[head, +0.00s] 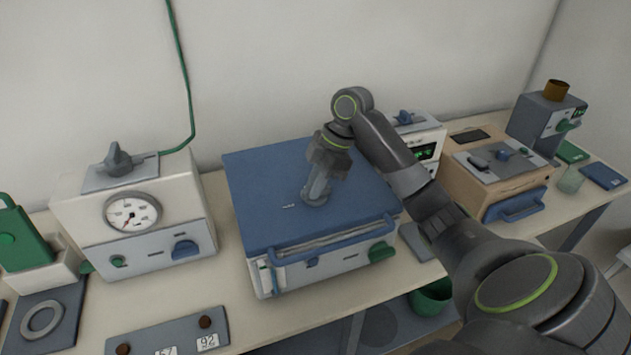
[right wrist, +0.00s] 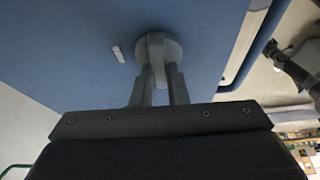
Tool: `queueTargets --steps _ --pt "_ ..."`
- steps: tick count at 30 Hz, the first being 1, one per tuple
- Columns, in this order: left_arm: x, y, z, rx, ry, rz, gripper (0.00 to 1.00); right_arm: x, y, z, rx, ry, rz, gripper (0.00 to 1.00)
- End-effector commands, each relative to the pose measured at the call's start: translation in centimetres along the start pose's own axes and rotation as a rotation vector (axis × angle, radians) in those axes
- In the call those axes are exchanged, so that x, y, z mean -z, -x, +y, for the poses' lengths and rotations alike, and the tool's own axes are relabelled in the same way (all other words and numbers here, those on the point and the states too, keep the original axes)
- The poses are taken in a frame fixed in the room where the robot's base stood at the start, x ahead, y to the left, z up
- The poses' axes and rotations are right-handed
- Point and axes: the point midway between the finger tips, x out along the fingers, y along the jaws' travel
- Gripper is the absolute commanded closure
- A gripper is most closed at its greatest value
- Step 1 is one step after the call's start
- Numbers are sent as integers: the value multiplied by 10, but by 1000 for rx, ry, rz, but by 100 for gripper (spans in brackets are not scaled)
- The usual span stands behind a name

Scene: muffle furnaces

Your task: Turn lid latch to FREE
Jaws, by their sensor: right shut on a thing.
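The lid latch (right wrist: 155,47) is a grey round knob with a raised grip on the blue lid (head: 260,190) of the middle furnace. A small pale mark (right wrist: 118,54) lies on the lid beside the knob, and it also shows in the head view (head: 288,206). My right gripper (head: 316,197) reaches down onto the lid from above. In the right wrist view its two fingers (right wrist: 158,75) are shut on the latch's grip. The fingers partly hide the latch, and any lettering is too small to read. My left gripper is in neither view.
A blue handle bar (head: 335,238) and a green knob (head: 381,252) are on the middle furnace's front. A white unit with a dial gauge (head: 132,213) stands left. A beige furnace (head: 495,175) stands right. My right arm crosses the bench's right side.

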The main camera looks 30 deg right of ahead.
Motion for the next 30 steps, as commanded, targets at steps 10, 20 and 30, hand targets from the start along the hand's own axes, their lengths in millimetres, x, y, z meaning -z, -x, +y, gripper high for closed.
queueTargets --steps 10,20,30 --pt "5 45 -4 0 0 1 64 3 7 -1 -88 -219 -1 100" --pt "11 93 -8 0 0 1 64 3 7 -1 -209 -508 -1 100" --pt "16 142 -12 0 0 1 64 3 7 0 -332 -808 0 100"
